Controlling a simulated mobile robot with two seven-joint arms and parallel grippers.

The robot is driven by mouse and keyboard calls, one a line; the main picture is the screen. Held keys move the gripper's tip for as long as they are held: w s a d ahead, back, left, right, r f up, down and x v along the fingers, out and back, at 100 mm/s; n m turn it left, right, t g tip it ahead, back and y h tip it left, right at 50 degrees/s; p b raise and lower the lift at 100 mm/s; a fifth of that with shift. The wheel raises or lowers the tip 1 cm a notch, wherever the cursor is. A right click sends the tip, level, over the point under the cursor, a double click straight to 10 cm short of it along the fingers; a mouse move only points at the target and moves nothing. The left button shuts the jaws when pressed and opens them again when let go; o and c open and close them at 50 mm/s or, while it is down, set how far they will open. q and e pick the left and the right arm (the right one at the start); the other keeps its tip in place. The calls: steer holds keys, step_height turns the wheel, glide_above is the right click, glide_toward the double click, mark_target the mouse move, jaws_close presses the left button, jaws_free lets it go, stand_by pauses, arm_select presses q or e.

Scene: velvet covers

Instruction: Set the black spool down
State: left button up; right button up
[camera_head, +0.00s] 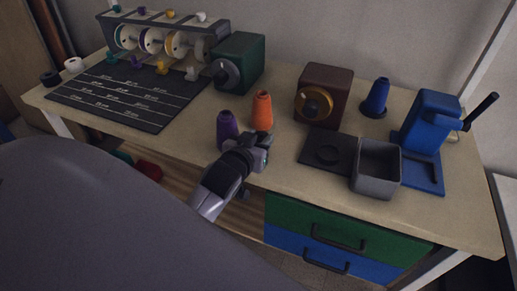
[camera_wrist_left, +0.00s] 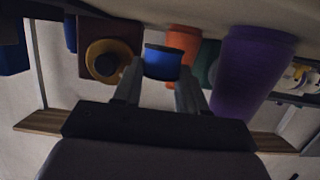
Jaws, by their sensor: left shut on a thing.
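My left gripper (camera_head: 263,157) is shut on a small spool, with its fingers on either side of it in the left wrist view (camera_wrist_left: 160,88). This spool (camera_wrist_left: 162,62) looks blue around its side with a dark rim. In the head view it is mostly hidden by the gripper, at the table's front edge, right of the purple cone (camera_head: 227,130) and in front of the orange cone (camera_head: 262,110). I cannot tell whether it touches the table (camera_head: 190,128). My right gripper is not in view.
A black marked mat (camera_head: 125,97) and spool rack (camera_head: 160,38) stand left. A green box (camera_head: 238,62), brown box (camera_head: 324,95) and blue cone (camera_head: 376,98) stand behind. A dark plate (camera_head: 326,152), grey bin (camera_head: 376,168) and blue lever device (camera_head: 428,123) are right.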

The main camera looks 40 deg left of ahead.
arm_select(q)
steer(key=shift+f, duration=1.55)
steer(key=shift+f, duration=0.15)
steer(key=o, duration=1.1)
